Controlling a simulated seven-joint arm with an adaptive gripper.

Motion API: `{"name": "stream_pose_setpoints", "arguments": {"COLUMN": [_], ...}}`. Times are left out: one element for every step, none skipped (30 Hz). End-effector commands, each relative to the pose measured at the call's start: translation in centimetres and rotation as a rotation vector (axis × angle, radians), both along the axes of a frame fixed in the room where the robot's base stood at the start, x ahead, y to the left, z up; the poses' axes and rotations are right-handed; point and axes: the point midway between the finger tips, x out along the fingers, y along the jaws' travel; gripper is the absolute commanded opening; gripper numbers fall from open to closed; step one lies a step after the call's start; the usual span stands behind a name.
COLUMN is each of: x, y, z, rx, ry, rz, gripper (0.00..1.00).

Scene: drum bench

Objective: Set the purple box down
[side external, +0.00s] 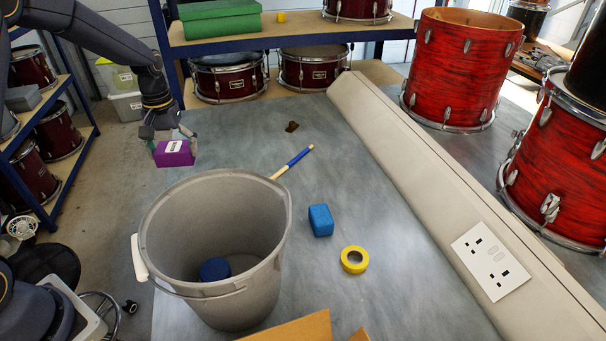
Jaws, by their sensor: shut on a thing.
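The purple box (175,154) has a white label on top. It is in the side external view, upper left, behind and left of the grey bucket. My gripper (168,140) is shut on the purple box and points down from above. The box appears held in the air near the table's left edge. Its underside is hidden, so I cannot tell its exact height.
A grey bucket (268,215) with a blue item (214,269) inside stands in front. A blue block (320,220), yellow tape roll (354,260) and blue-handled stick (299,157) lie right of it. A socket trunking (430,180) borders the table's right. The back-middle tabletop (255,135) is mostly clear.

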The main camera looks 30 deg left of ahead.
Motion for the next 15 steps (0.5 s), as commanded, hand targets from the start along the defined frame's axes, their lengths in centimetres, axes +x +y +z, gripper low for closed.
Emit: {"name": "stream_pose_setpoints", "arguments": {"x": [-1.1, -1.7, -2.3, -2.7, -3.1, -3.3, -3.4, -3.2, -2.9, -2.4, -1.8, -0.9, -0.1, 0.6, 1.7], "y": [1.5, 2.2, 2.9, 3.4, 3.7, 4.2, 4.4, 4.6, 4.9, 5.1, 5.3, 5.7, 6.0, 6.2, 6.6], "z": [0.1, 0.1, 0.2, 0.2, 0.1, 0.1, 0.0, -0.1, -0.3, -0.6, -0.9, -1.3, -1.7, -2.2, -2.6], "rx": [0.0, -0.001, -0.001, -0.001, -0.002, -0.001, -0.001, -0.001, -0.001, -0.002, -0.002, -0.001, -0.001, -0.002, -0.002], "ry": [-0.002, -0.001, -0.002, -0.001, -0.001, -0.001, -0.001, -0.002, -0.002, -0.001, -0.001, -0.002, -0.002, -0.001, -0.001], "rz": [0.053, 0.077, 0.104, 0.121, 0.135, 0.149, 0.157, 0.162, 0.166, 0.168, 0.168, 0.168, 0.168, 0.167, 0.167], "gripper": [0.55, 0.55, 0.55, 0.55, 0.55, 0.55, 0.55, 0.55, 0.55, 0.55, 0.55, 0.55, 0.55, 0.55, 0.55]}}
